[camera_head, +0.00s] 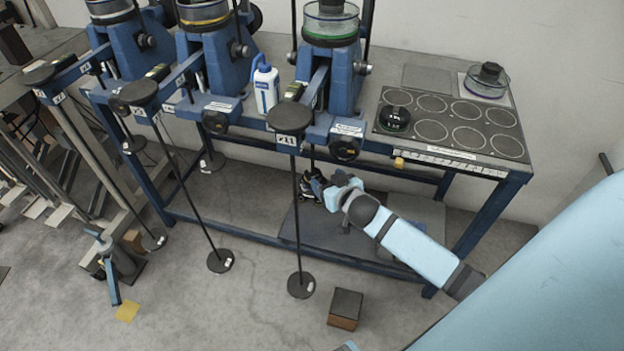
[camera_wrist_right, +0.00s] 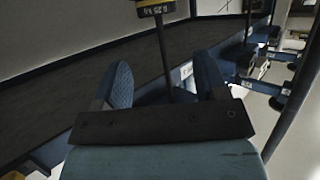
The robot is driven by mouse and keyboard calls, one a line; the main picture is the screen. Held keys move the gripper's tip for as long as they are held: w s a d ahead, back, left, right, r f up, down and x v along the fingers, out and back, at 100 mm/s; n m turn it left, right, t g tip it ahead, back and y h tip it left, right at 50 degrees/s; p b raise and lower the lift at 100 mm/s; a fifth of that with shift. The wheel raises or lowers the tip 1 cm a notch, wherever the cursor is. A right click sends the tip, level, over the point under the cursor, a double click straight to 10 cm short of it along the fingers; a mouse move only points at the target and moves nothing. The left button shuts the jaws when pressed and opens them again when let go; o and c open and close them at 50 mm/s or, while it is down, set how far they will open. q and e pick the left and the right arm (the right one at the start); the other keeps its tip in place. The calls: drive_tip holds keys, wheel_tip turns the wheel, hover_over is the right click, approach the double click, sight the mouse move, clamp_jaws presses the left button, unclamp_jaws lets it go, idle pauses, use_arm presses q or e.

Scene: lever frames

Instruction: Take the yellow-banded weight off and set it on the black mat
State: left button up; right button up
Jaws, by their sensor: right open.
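The yellow-banded weight (camera_wrist_right: 155,6) is black with a yellow label strip, cut off by the top edge of the right wrist view. A thin dark rod (camera_wrist_right: 162,50) runs from it down toward my fingers. My right gripper (camera_wrist_right: 165,90) is open, with the rod between or just beyond its blue fingers; contact cannot be told. In the head view my right gripper (camera_head: 313,186) is low, under the bench front near the third blue frame (camera_head: 343,75), and I cannot make out the weight there. The black mat (camera_head: 430,131), marked with circles, lies on the bench at right.
A green-banded black weight (camera_head: 394,118) sits on the mat's left part. A glass dish (camera_head: 484,82) stands behind it. A white bottle (camera_head: 265,85) stands between frames. Long hanging rods with discs (camera_head: 300,286) stand in front. A small box (camera_head: 345,308) is on the floor.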

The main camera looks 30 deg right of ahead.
sight(314, 175)
drive_tip(key=w+f+b, duration=0.1)
drive_tip(key=w, duration=0.1)
drive_tip(key=w+f+b, duration=0.4)
drive_tip(key=shift+w+d+f, duration=0.15)
drive_tip(key=shift+w+d, duration=0.05)
drive_tip(key=shift+w, duration=0.2)
drive_tip(key=shift+w+f, duration=0.15)
drive_tip(key=shift+w, duration=0.3)
use_arm(q)
drive_tip(key=shift+w+d+f+t, duration=0.1)
drive_tip(key=shift+w+f+t, duration=0.1)
drive_tip(key=shift+f, duration=0.15)
drive_tip(key=shift+w+d+f+t, duration=0.1)
drive_tip(key=shift+f+t, duration=0.1)
drive_tip(key=shift+f, duration=0.15)
use_arm(e)
drive_tip(key=shift+w+d+f, duration=0.1)
drive_tip(key=shift+w, duration=0.1)
drive_tip(key=c, duration=0.4)
drive_tip(key=o, duration=0.5)
use_arm(q)
drive_tip(key=shift+f, duration=0.25)
drive_tip(key=shift+s, duration=0.1)
